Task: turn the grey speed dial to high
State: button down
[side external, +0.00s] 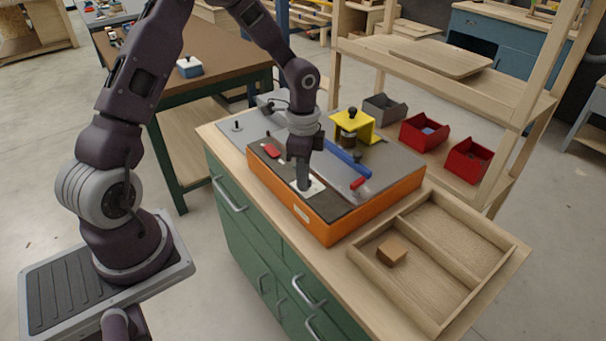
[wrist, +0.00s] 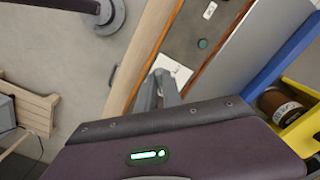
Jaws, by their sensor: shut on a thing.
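The orange-sided machine (side external: 322,222) sits on the green cabinet's wooden top. A white dial plate (side external: 316,186) lies on its dark top face near the front edge; it also shows in the wrist view (wrist: 178,69). My gripper (side external: 303,187) points down over this plate, its fingers shut on the grey speed dial. The fingers also show in the wrist view (wrist: 160,90). The dial is almost wholly hidden by the fingers, so I cannot tell its setting. The plate's markings are too small to read.
A red part (side external: 271,150), a blue bar (side external: 347,158), a red handle (side external: 357,183) and a yellow bracket (side external: 362,127) stand around my gripper on the machine. A divided wooden tray (side external: 436,205) holds a wooden block (side external: 391,251). Red bins (side external: 468,160) stand behind.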

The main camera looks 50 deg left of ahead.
jog(key=shift+m, duration=0.3)
dwell(0.4)
jog(key=c, duration=1.5)
grip_release()
jog(key=shift+r, duration=0.1)
notch_tip(320, 180, up, 7)
jog(key=shift+f, duration=0.15)
